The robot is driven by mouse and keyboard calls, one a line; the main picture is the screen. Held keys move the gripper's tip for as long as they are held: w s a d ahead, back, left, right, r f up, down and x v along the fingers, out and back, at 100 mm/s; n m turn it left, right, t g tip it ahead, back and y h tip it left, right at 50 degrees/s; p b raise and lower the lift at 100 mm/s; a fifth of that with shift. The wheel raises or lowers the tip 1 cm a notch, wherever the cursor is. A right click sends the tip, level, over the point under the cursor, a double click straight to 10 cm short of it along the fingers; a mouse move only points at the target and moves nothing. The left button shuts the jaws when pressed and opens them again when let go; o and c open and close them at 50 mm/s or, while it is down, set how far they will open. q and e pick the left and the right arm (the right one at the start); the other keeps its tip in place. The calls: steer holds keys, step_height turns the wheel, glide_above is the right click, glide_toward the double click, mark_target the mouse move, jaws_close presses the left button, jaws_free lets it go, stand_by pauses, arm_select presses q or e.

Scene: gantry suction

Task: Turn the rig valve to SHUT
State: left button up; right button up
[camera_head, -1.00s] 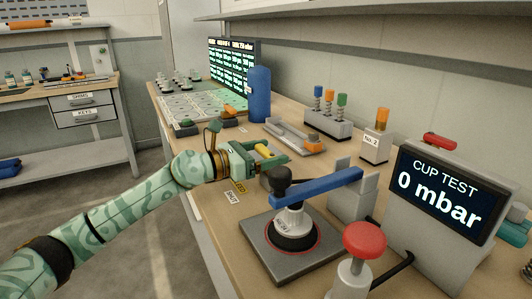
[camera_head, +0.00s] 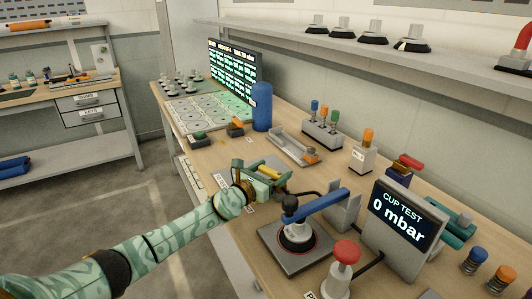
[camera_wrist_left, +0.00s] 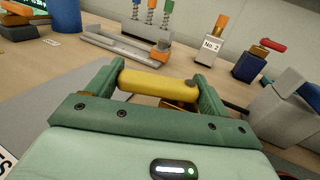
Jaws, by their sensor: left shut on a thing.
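My left gripper (camera_head: 270,172) reaches in from the left over the front part of the bench. Its green fingers are shut on a yellow handle (camera_head: 267,171), which I take to be the rig valve's. In the left wrist view the yellow handle (camera_wrist_left: 157,84) lies crosswise between the two fingertips (camera_wrist_left: 160,85), with a dark end at the right. The valve's body is mostly hidden by the gripper. Small labels lie beside the gripper, one (camera_head: 248,208) in front of it; I cannot read them clearly. My right gripper is not in view.
Close to the right, a blue arm (camera_head: 318,205) reaches over a suction cup on a grey plate (camera_head: 272,246). A red knob (camera_head: 346,252) stands in front. The CUP TEST display (camera_head: 402,218) reads 0 mbar. A blue cylinder (camera_head: 261,108) and a grey tray (camera_head: 288,146) stand behind.

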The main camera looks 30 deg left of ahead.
arm_select(q)
steer(key=n+y+p, duration=0.1)
steer(key=r+y+p, duration=0.1)
steer(key=p, duration=0.1)
steer(key=n+y+p, duration=0.1)
steer(key=y, duration=0.1)
steer(key=shift+s+r+n+p, duration=0.15)
steer(key=shift+s+n+p, duration=0.1)
steer(key=shift+n+p, duration=0.05)
steer(key=shift+s+f+n+y+p, duration=0.15)
steer(key=shift+n+y+p, duration=0.15)
steer(key=shift+y, duration=0.25)
steer(key=shift+s+f+n+y+p, duration=0.1)
steer(key=shift+n+y+p, duration=0.1)
steer(key=shift+n+y, duration=0.3)
steer(key=shift+s+f+n+g+y+p, duration=0.15)
steer(key=shift+n+g+y, duration=0.1)
steer(key=shift+n+y, duration=0.4)
steer(key=shift+s+f+n+g+y+p, duration=0.15)
steer(key=shift+n+g+y, duration=0.15)
steer(key=shift+y, duration=0.6)
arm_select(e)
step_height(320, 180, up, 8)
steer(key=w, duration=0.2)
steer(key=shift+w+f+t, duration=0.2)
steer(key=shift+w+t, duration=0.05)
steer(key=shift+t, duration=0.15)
arm_select(q)
steer(key=shift+r+y, duration=0.1)
steer(key=shift+y, duration=0.2)
